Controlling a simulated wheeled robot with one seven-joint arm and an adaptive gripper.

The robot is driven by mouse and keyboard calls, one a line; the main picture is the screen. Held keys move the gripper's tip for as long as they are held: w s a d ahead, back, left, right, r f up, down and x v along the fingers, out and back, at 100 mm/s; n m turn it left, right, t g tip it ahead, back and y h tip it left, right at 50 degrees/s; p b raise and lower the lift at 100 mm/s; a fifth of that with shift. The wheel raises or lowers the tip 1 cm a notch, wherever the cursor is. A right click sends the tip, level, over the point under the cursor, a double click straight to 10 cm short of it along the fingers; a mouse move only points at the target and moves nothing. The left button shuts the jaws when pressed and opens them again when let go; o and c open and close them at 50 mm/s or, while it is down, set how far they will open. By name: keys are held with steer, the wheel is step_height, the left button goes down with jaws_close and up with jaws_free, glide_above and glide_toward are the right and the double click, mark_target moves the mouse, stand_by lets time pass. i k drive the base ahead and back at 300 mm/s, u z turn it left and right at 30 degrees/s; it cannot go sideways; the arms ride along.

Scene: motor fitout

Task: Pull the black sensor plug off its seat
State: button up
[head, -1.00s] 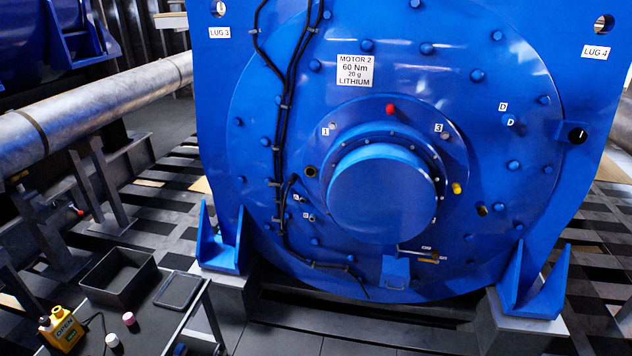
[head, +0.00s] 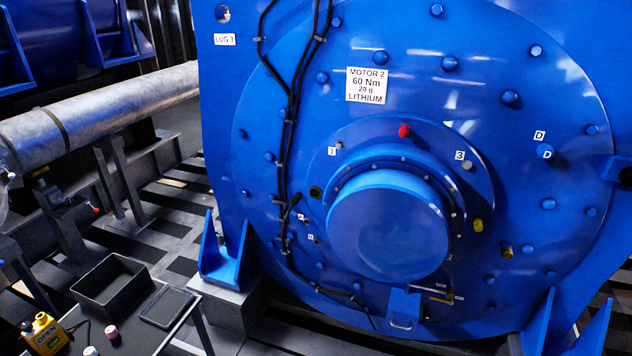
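The blue motor (head: 480,110) fills the middle and right of the head view. A black cable (head: 291,110) is clipped down its left face. A short black branch (head: 293,203) leaves the cable left of the round hub (head: 388,230); it may be the sensor plug, but it is too small to tell plug from cable. Two small seats (head: 311,238) with tags lie just right of it. A dark round port (head: 315,191) sits above them. My gripper is not in view, and nothing is seen touching the plug or cable.
At lower left, a dark cart carries an open black bin (head: 113,285), a flat tray (head: 167,307), a yellow box marked OPEN (head: 45,335) and small caps (head: 111,331). A large grey pipe (head: 90,120) runs behind. Blue brackets (head: 225,255) flank the motor's foot.

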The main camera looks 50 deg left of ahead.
mark_target(295, 199)
steer(key=i, duration=1.15)
steer(key=u, duration=2.55)
